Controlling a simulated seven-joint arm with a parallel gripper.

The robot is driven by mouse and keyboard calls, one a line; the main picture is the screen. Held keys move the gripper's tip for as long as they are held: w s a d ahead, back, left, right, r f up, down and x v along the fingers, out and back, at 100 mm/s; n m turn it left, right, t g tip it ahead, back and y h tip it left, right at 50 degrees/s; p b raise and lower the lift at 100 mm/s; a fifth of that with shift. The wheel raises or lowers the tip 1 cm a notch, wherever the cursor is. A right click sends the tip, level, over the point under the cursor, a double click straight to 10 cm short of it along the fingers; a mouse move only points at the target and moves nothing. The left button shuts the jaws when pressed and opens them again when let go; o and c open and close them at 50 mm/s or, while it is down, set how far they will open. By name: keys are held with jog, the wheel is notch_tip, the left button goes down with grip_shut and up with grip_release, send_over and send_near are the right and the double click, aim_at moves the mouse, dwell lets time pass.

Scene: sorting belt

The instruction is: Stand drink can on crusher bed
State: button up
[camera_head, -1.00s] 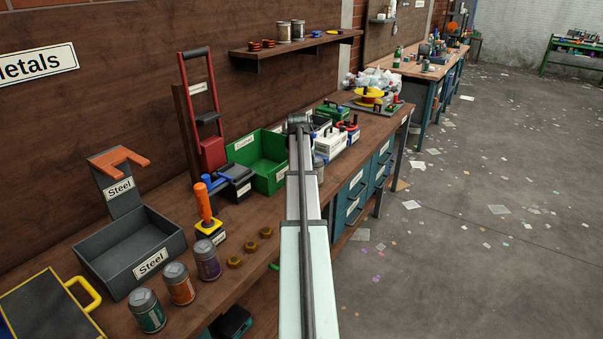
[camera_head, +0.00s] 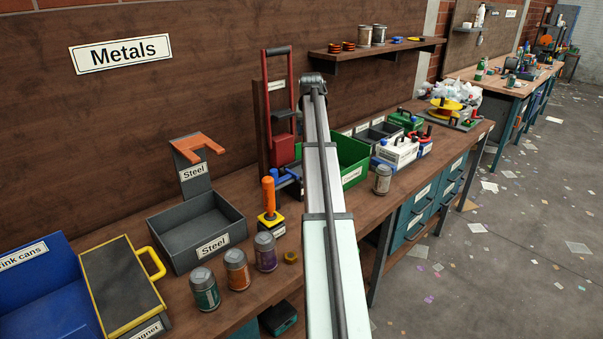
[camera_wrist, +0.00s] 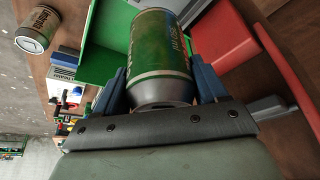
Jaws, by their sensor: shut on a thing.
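A green drink can (camera_wrist: 162,45) with a silver end is held between the blue fingers of my gripper (camera_wrist: 163,85) in the wrist view. The can crusher, with a tall red frame and a red block (camera_head: 284,150), stands against the back wall in the head view. A red part of it (camera_wrist: 222,38) shows close beside the held can in the wrist view. Its bed is mostly hidden, and I cannot tell whether the can touches it. In the head view my arm hides the held can and my gripper.
A green bin (camera_head: 352,152) stands right of the crusher, with a silver can (camera_head: 383,179) in front. Teal (camera_head: 205,289), orange (camera_head: 237,270) and purple (camera_head: 265,252) cans line the front edge. A grey Steel bin (camera_head: 165,238) and blue drink cans bin (camera_head: 45,300) are left.

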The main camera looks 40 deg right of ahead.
jog(key=shift+w+a+r+n+t, duration=0.25)
jog(key=shift+w+r+n+t, duration=0.05)
jog(key=shift+w+r+n, duration=0.45)
jog(key=shift+w+a+n+y, duration=0.15)
jog(key=shift+w+n+y, duration=0.15)
jog(key=shift+n, duration=0.15)
jog(key=shift+w+a+n+y, duration=0.2)
jog(key=shift+a+n+y, duration=0.3)
jog(key=shift+n, duration=0.6)
jog(key=shift+s+a+f+n+t+y, duration=0.15)
jog(key=shift+f+n, duration=0.25)
jog(key=shift+f, duration=1.3)
jog(key=shift+w+a+f+n+t+y, duration=0.15)
jog(key=shift+f+n, duration=0.25)
jog(key=shift+f, duration=1.25)
jog(key=shift+s+f+n+t+y, duration=0.15)
jog(key=shift+f+n, duration=0.25)
jog(key=shift+f, duration=1.3)
jog(key=shift+f, duration=0.1)
jog(key=o, duration=1)
